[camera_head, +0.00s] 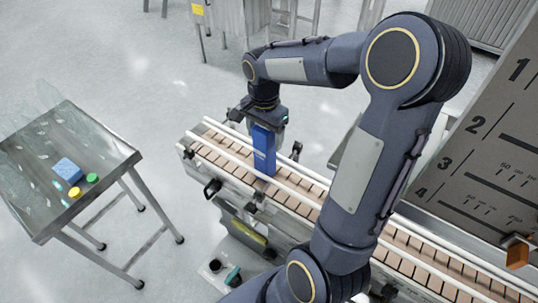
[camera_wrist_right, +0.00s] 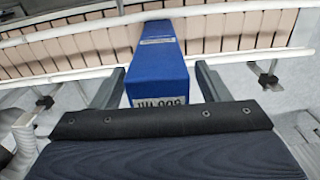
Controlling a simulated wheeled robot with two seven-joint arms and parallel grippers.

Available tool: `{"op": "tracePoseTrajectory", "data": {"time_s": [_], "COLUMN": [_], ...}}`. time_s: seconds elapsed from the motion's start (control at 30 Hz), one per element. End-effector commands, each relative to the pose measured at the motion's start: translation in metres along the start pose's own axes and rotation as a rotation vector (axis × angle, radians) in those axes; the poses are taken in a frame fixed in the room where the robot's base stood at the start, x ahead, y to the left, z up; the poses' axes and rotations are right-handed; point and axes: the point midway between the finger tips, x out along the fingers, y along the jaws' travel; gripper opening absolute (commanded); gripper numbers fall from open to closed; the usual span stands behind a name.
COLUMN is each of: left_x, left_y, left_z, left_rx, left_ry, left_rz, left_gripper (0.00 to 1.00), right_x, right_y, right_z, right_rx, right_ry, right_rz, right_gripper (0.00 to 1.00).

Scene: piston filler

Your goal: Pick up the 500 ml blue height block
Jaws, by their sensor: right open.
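The blue height block (camera_head: 264,152) stands upright on the conveyor between its white guide rails in the head view. In the right wrist view the block (camera_wrist_right: 157,50) shows its blue side and an end face with upside-down lettering that looks like 500 ml. My right gripper (camera_head: 266,118) is above and around the block's upper end. In the wrist view its two fingers lie one on each side of the block, with gaps between, so it is open and not holding it. My left gripper is not in view.
The conveyor (camera_head: 410,262) runs to the lower right, with guide rails and clamp knobs along its sides. A side table (camera_head: 35,228) at left holds a light blue block (camera_head: 67,171) and yellow and green round pieces. A marked grey panel (camera_head: 480,165) stands at right.

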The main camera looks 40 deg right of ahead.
Motion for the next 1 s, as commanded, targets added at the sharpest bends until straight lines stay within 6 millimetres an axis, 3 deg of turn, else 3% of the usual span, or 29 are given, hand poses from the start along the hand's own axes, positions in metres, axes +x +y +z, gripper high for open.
{"op": "tracePoseTrajectory", "data": {"time_s": [0.07,0.3,0.83,1.0], "left_x": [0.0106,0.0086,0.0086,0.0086], "left_y": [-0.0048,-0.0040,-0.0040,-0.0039], "left_z": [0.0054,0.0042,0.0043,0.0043], "left_rx": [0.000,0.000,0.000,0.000], "left_ry": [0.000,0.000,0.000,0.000], "left_rz": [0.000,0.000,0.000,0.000], "left_gripper": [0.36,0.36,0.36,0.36], "right_x": [0.0142,0.0125,0.0124,0.0120], "right_y": [-0.0005,-0.0006,-0.0006,-0.0007], "right_z": [0.0034,0.0045,0.0043,0.0042], "right_rx": [0.000,0.001,0.001,0.001], "right_ry": [0.000,0.001,0.001,0.001], "right_rz": [0.001,0.001,0.000,0.000], "right_gripper": [0.69,0.69,0.01,0.00]}}
